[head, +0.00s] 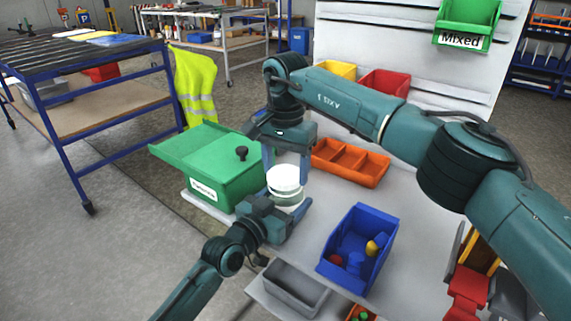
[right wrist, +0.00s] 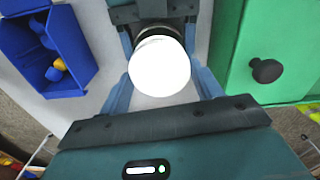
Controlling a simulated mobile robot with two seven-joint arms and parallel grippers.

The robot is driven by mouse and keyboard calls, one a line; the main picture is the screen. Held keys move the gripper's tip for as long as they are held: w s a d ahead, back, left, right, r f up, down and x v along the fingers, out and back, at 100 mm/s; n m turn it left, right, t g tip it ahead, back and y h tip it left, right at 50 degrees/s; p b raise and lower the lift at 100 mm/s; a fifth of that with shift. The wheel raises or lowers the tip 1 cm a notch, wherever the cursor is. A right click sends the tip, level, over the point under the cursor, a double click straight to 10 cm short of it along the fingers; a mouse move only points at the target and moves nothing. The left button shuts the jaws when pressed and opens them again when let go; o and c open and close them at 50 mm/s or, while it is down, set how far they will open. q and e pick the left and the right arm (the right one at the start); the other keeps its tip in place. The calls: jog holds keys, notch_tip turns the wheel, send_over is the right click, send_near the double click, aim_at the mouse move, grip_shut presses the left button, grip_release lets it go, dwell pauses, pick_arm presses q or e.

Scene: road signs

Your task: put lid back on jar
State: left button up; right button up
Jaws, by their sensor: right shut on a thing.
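A jar (head: 288,201) with a pale, see-through body stands upright above the table, between my two grippers. Its white round lid (head: 284,177) is right over the jar top; I cannot tell whether it touches the rim. In the right wrist view the lid (right wrist: 160,68) is a bright white disc hiding most of the jar. My right gripper (head: 285,176) comes down from above, its fingers on both sides of the lid, shut on it. My left gripper (head: 286,208) reaches in from below left and its fingers are around the jar body, holding it.
A green box (head: 215,165) with a black knob is close on the left. An orange divided tray (head: 350,162) lies behind, a blue bin (head: 358,250) with small parts is to the right, and a grey bin (head: 294,290) is at the front. Bare table (head: 320,205) shows between them.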

jog(key=shift+f, duration=0.3)
pick_arm(q)
jog(key=c, duration=0.5)
pick_arm(e)
jog(key=o, duration=0.9)
jog(key=shift+o, duration=0.2)
jog(key=shift+r, duration=2.25)
jog(key=shift+c, duration=0.3)
